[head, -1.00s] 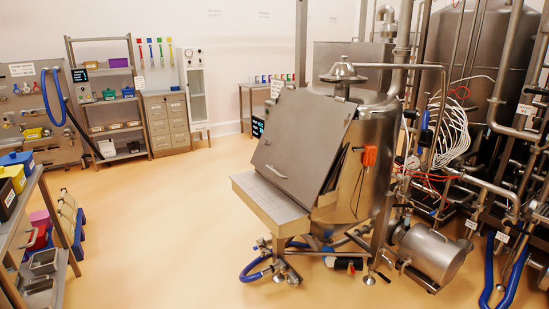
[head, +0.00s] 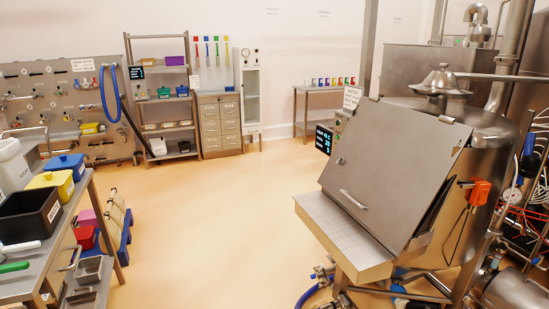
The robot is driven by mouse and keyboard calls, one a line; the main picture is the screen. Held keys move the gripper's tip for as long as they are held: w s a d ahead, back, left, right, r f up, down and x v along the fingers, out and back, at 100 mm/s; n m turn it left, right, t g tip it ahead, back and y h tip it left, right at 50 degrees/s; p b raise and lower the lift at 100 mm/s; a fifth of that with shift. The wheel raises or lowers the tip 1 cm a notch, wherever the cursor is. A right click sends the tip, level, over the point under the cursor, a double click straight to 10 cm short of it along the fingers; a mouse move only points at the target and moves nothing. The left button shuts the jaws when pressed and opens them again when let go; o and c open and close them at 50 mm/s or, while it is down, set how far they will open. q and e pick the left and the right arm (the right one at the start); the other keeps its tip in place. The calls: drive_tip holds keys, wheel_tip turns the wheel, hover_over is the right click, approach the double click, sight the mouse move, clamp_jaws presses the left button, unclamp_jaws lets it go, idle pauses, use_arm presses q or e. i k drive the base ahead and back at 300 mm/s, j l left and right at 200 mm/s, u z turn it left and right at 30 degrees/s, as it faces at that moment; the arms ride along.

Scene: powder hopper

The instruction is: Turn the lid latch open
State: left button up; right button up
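The powder hopper (head: 440,205) stands at the right in the head view, a steel vessel with a box-like front. Its sloping flat lid (head: 385,165) looks down, with a pale bar handle (head: 353,199) near the lower edge. A small round fitting (head: 340,160) sits by the lid's left edge; I cannot tell whether it is the lid latch. An orange box (head: 479,192) is on the vessel's right side. A steel shelf (head: 345,238) juts out below the lid. Neither of my grippers is in view.
A display (head: 324,139) stands left of the hopper. A cart (head: 75,205) with coloured tubs is at the left. A shelf rack (head: 165,95), drawers (head: 219,125) and a small table (head: 335,92) line the back. The middle floor (head: 205,225) is clear. Pipes crowd the right.

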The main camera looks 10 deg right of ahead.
sight(341, 160)
drive_tip(key=i+u, duration=0.4)
drive_tip(key=i, duration=0.9)
drive_tip(key=i+z, duration=0.25)
drive_tip(key=i+j+z, duration=0.25)
drive_tip(key=i, duration=0.2)
drive_tip(key=i+j+z, duration=0.2)
drive_tip(key=i, duration=0.15)
drive_tip(key=i+j+z, duration=0.25)
drive_tip(key=z, duration=0.15)
drive_tip(key=i+j+z, duration=0.4)
